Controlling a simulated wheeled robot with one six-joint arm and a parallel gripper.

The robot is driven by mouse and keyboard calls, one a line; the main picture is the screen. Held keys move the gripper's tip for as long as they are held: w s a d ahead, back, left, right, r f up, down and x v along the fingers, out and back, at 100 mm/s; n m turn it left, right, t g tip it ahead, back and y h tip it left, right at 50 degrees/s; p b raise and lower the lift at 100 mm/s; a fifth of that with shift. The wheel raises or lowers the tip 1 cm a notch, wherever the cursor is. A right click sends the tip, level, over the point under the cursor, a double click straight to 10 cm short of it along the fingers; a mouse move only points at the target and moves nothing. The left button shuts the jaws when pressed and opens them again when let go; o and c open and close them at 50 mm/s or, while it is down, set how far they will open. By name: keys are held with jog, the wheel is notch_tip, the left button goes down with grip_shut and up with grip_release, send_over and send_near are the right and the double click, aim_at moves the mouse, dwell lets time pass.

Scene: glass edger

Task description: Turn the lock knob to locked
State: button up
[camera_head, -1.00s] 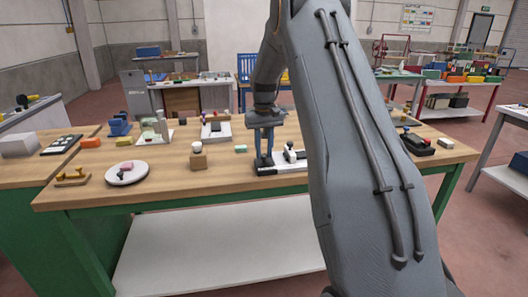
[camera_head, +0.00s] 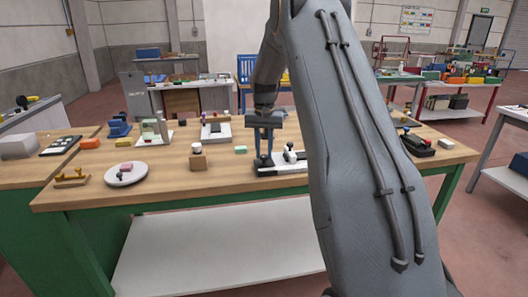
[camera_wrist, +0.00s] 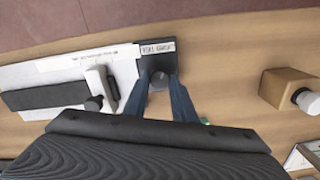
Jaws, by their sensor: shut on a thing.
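My gripper (camera_wrist: 158,82) points down at the bench, its two blue fingers closed around a small grey knob (camera_wrist: 158,79) that I take to be the lock knob. The knob sits on a dark block (camera_wrist: 155,50) bearing a white label with small, unclear text. In the head view my gripper (camera_head: 264,160) stands at the left end of the pale fixture (camera_head: 290,170). The fingers hide most of the knob, so its pointing direction cannot be told. A white lever with a dark end (camera_wrist: 100,88) lies beside the knob on the fixture.
A wooden block with a white knob (camera_head: 197,161) stands left of my gripper, with a small green block (camera_head: 241,149) between. A white round plate (camera_head: 112,180) is farther left. A black box (camera_head: 418,147) lies to the right. The bench front edge is close to the fixture.

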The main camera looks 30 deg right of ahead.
aim_at(265, 156)
jog(key=shift+w+r, duration=0.1)
jog(key=o, duration=1)
jog(key=shift+o, duration=0.2)
notch_tip(265, 156, up, 8)
jog(key=b, duration=0.2)
jog(key=shift+d, duration=0.1)
